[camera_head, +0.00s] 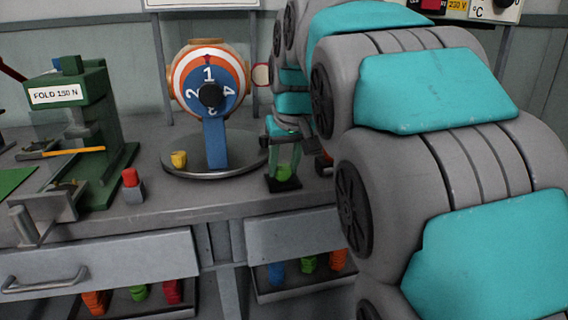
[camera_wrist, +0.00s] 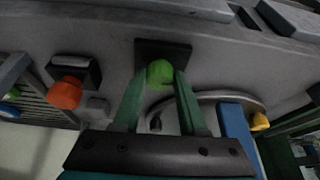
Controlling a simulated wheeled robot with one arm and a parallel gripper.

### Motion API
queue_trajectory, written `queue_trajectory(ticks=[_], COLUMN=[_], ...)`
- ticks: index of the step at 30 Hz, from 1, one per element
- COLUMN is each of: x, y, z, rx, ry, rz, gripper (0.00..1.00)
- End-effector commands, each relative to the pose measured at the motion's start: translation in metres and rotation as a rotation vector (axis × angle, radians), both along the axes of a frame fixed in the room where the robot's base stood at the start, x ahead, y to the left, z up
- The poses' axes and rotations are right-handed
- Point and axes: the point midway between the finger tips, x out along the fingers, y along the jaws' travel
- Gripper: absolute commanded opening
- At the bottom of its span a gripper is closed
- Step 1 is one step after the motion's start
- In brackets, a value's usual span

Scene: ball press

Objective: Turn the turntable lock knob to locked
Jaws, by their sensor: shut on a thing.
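A green knob (camera_head: 285,173) sits on a small black base on the bench, just right of the round turntable (camera_head: 185,167); I take it as the lock knob. In the wrist view the knob (camera_wrist: 158,72) is between the green fingers of my gripper (camera_wrist: 160,80), which is shut on it. In the head view my gripper (camera_head: 284,155) points down onto the knob. I cannot read any lock mark, so the knob's setting is unclear. The turntable also shows in the wrist view (camera_wrist: 253,101), with a blue post (camera_wrist: 236,127) on it.
A striped ball with a numbered blue face (camera_head: 208,76) stands on the post. A yellow piece (camera_head: 179,159) is on the turntable's left. An orange knob (camera_wrist: 66,92) is near my gripper. A green press (camera_head: 85,130) and a red-topped block (camera_head: 132,186) stand left.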

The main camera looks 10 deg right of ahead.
Motion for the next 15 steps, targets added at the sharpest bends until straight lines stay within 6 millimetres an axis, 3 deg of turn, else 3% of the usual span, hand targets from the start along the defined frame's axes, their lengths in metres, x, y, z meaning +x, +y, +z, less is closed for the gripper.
queue_trajectory(ticks=[15], x=[-0.0001], y=[0.0002], z=[0.0001], rx=[0.001], ry=[0.000], rz=[-0.041], gripper=[0.00])
